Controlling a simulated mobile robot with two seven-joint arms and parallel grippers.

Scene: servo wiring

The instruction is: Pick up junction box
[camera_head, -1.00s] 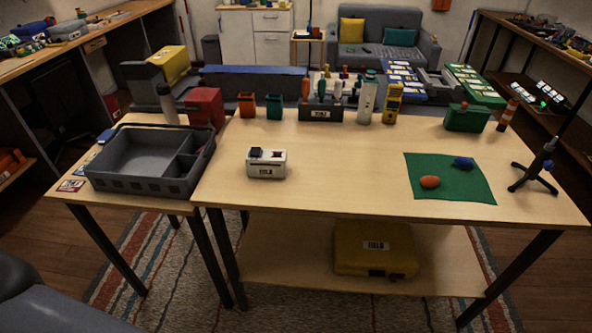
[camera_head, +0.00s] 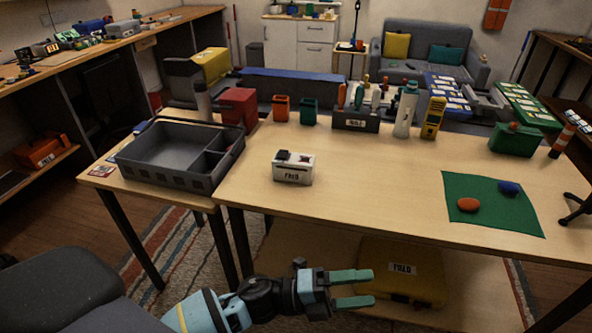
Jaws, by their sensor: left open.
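The junction box is most likely the small white box (camera_head: 293,169) with dark parts on top and a printed label on its front. It stands upright on the wooden table (camera_head: 370,185), left of the table's middle. My left gripper (camera_head: 372,289) is open and empty, its two teal fingers apart and pointing right. In the picture it is below the table's front edge, well below and to the right of the white box, and apart from it. My right gripper is not in view.
A grey divided tray (camera_head: 165,180) sits on the side table at left. A green mat (camera_head: 480,215) with an orange and a blue lump lies at right. A tool holder (camera_head: 355,121) and several bottles line the back. A yellow case (camera_head: 405,280) lies on the lower shelf.

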